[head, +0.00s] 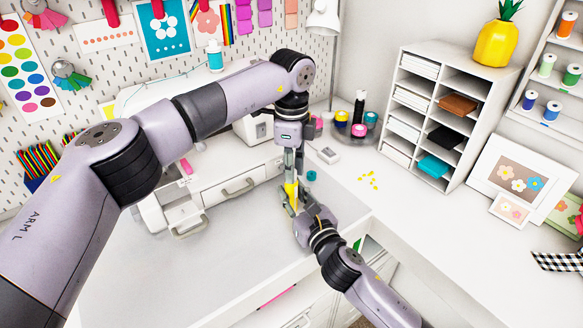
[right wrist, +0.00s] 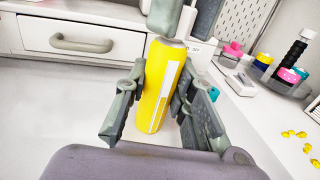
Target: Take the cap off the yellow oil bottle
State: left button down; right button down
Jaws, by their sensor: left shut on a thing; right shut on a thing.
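The yellow oil bottle (head: 290,190) stands upright on the desk; it also shows in the right wrist view (right wrist: 154,95) with a white label. My right gripper (head: 296,207) is shut on the bottle's body, one finger on each side (right wrist: 158,90). My left gripper (head: 291,168) comes down from above and is shut at the bottle's top. In the right wrist view, the left gripper's fingers (right wrist: 178,22) are directly over the bottle. The cap is hidden between the left fingers, and I cannot tell whether it is apart from the bottle.
A small teal object (head: 311,175) is on the desk just right of the bottle. A white drawer unit (head: 240,185) is behind and left. A round tray of craft jars (head: 343,128) and yellow bits (head: 369,181) lie to the right. The desk's front left (head: 170,280) is clear.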

pick_arm(q)
jog(key=shift+n, duration=0.6)
jog(key=shift+r, duration=0.25)
jog(key=shift+r, duration=0.85)
jog(key=shift+r, duration=2.05)
pick_arm(e)
jog(key=c, duration=1.3)
grip_release()
